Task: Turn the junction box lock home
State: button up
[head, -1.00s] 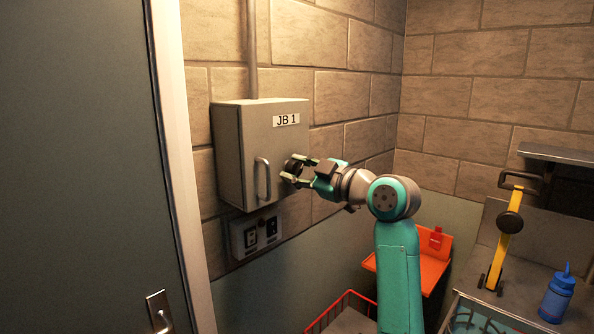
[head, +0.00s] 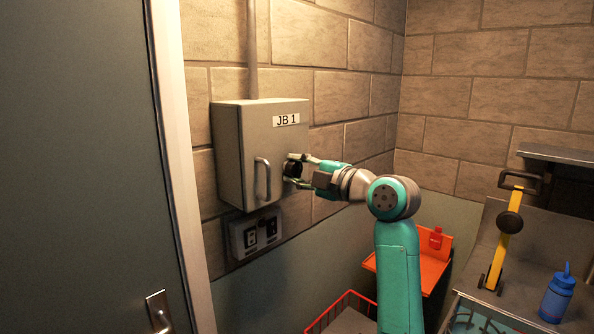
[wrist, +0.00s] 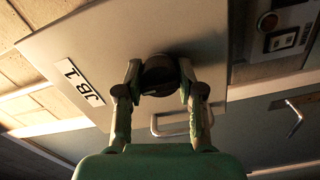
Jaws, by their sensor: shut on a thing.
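The junction box (head: 262,140), a grey cabinet labelled JB 1, hangs on the block wall with its door closed. Its lock, a round black knob (wrist: 159,75), sits on the door to the right of the bar handle (head: 262,178). My gripper (head: 292,170) is at the door, with one finger on each side of the knob, shut on it. The wrist view also shows my gripper (wrist: 160,85) around the knob, and the box door (wrist: 110,55) appears rolled over in that picture. The fingers hide the sides of the knob, and its lock marking cannot be read.
A switch panel (head: 257,232) is below the box. A grey door (head: 75,170) stands at the left. An orange tray (head: 412,270) with a red item, a red wire basket (head: 345,312), a yellow tool (head: 509,235) and a blue bottle (head: 557,295) are at the right.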

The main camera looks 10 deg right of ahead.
dwell(0.4)
jog(key=o, duration=1.1)
jog(key=shift+o, duration=0.2)
jog(key=v, duration=1.2)
